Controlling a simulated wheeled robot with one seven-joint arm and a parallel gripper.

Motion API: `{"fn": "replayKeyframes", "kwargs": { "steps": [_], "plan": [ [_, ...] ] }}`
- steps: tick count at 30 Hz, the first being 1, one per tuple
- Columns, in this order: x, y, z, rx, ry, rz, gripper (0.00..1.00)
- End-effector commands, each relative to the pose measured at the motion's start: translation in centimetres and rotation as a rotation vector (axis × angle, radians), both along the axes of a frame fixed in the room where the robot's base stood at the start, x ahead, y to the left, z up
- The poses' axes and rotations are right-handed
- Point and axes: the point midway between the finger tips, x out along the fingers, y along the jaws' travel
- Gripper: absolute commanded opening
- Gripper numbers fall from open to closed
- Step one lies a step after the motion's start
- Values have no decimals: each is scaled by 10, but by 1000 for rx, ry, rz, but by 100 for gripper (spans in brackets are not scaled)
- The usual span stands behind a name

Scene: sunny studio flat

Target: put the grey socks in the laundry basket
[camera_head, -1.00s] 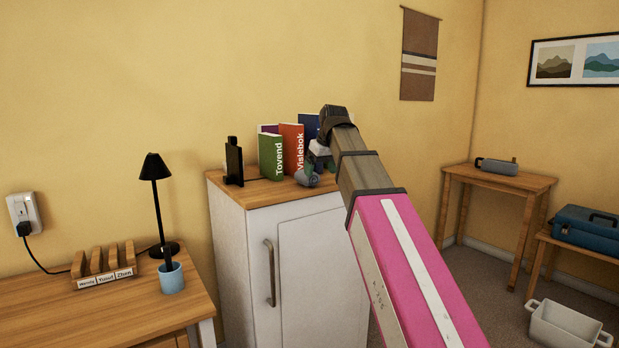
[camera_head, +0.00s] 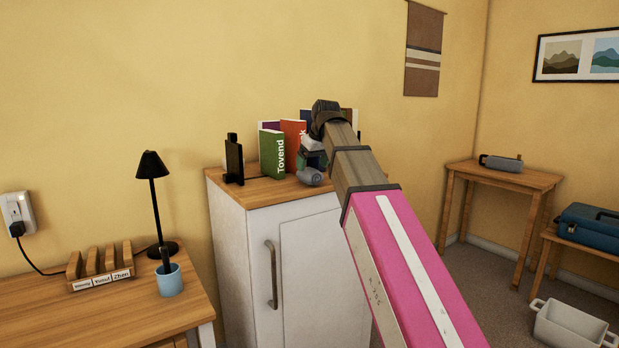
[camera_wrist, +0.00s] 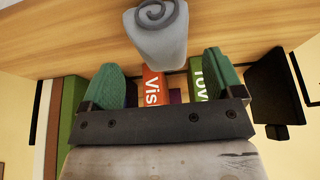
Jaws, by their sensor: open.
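The grey socks (camera_head: 311,178) are a rolled bundle on the wooden top of the white cabinet, in front of the books. In the wrist view the socks (camera_wrist: 160,32) show a spiral end and lie just ahead of the gap between my fingertips. My gripper (camera_head: 312,160) is over the cabinet top, close to the socks; in the wrist view its two green fingers (camera_wrist: 165,78) are apart with nothing between them. I cannot tell from the pictures whether a finger touches the socks. The laundry basket (camera_head: 568,328), pale with handles, stands on the floor at the lower right.
Books (camera_head: 272,152) and a black stand-like object (camera_head: 233,160) are on the cabinet (camera_head: 245,250) near the socks. A desk (camera_head: 120,315) with lamp (camera_head: 152,165) and blue cup (camera_head: 169,281) is at left. Small tables (camera_head: 505,177) stand at right, beside open floor.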

Motion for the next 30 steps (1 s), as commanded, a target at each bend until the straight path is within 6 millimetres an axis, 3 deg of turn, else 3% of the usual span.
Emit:
{"fn": "replayKeyframes", "kwargs": {
  "steps": [13, 21, 26, 30],
  "plan": [
    [17, 15, -42, -1, 1, 0, 86],
    [18, 16, -44, 0, 0, 0, 86],
    [18, 16, -44, 0, 0, 0, 34],
    [18, 16, -44, 0, 0, 0, 30]
  ]
}}
